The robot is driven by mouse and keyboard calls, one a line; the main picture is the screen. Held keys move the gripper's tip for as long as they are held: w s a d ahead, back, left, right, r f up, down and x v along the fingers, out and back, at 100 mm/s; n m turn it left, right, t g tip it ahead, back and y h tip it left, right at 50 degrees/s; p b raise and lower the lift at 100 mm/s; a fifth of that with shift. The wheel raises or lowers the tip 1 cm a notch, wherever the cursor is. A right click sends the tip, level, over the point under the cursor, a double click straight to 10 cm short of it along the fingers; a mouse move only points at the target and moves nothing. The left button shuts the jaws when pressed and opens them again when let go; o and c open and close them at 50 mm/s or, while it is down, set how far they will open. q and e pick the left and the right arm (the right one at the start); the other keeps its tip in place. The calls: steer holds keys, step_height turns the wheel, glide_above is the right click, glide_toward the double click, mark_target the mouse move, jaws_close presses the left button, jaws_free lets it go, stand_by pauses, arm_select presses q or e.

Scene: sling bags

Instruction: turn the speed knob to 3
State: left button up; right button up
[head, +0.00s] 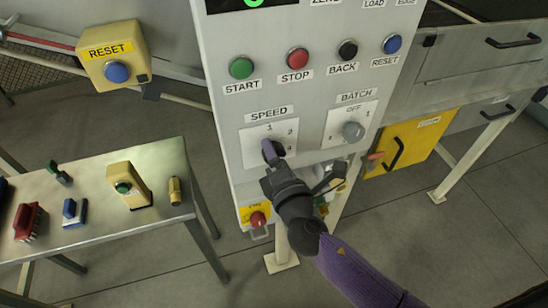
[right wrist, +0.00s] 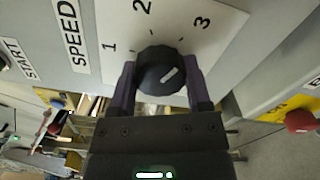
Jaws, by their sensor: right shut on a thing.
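The dark speed knob (right wrist: 158,70) sits on a white plate (right wrist: 105,20) marked 1, 2 and 3. In the right wrist view, its white pointer line slants up and to the right, toward the side of the 3; I cannot tell if it lines up exactly with the tick. My right gripper (right wrist: 160,88) is shut on the knob, one purple finger on each side. In the head view, this gripper (head: 271,151) reaches up to the SPEED plate (head: 252,136) and hides most of the knob. My left gripper is out of view.
The grey BATCH knob (head: 353,131) is right of the SPEED plate. START (head: 241,67), STOP (head: 298,58), BACK (head: 347,49) and RESET (head: 392,43) buttons sit above. A red knob (head: 258,219) is below. A metal table (head: 100,205) with small devices stands at left.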

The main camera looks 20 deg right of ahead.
steer(key=shift+m, duration=0.6)
steer(key=o, duration=1.3)
steer(key=shift+s, duration=0.1)
steer(key=s+b, duration=0.1)
steer(key=s, duration=0.4)
steer(key=s+b, duration=0.1)
steer(key=s, duration=0.3)
steer(key=shift+s+d, duration=0.2)
steer(key=shift+s, duration=0.2)
